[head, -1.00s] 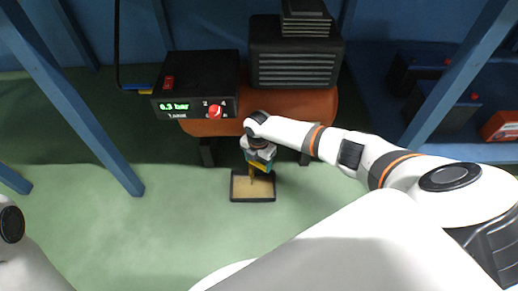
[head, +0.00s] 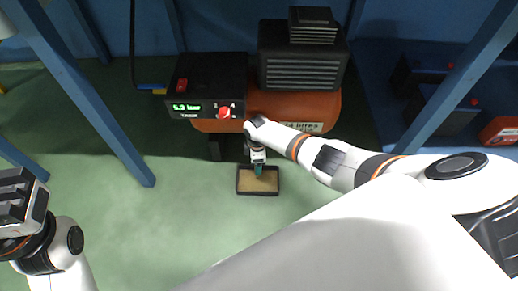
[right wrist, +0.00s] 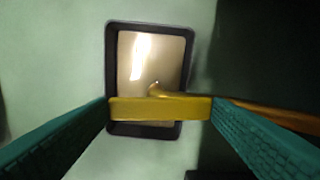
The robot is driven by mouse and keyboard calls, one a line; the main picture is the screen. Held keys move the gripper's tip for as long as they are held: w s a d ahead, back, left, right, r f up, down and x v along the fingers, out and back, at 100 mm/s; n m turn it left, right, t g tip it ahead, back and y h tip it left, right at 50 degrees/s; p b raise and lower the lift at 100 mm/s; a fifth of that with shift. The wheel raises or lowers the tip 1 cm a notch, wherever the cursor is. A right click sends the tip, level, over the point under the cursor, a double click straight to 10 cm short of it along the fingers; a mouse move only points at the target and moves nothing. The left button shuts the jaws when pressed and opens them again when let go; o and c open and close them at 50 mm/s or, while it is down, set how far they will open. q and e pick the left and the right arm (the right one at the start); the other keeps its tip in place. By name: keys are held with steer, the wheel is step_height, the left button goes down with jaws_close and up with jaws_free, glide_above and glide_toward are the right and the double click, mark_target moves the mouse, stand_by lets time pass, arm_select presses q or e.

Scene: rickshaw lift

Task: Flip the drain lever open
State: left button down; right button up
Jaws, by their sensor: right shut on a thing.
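The yellow drain lever (right wrist: 160,107) spans between the two teal fingers of my right gripper in the right wrist view, touching both. My right gripper (head: 258,170) is shut on it, low under the front of the orange tank (head: 312,112). The lever is hidden by the gripper in the head view. A black-rimmed tray (head: 240,188) lies on the floor below; its rim also shows beneath the lever in the right wrist view (right wrist: 113,60). My left gripper (head: 15,205) is at the left edge, away from the tank; its fingertips are not clear.
A black control box (head: 206,85) with a green display and red knob (head: 224,112) stands at the tank's left. A black finned motor housing (head: 301,65) sits on top. Blue posts (head: 90,100) frame both sides.

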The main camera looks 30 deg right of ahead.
steer(key=shift+a+m, duration=0.1)
steer(key=shift+m, duration=0.4)
steer(key=o, duration=1.4)
steer(key=shift+r+p, duration=0.15)
steer(key=shift+p, duration=0.15)
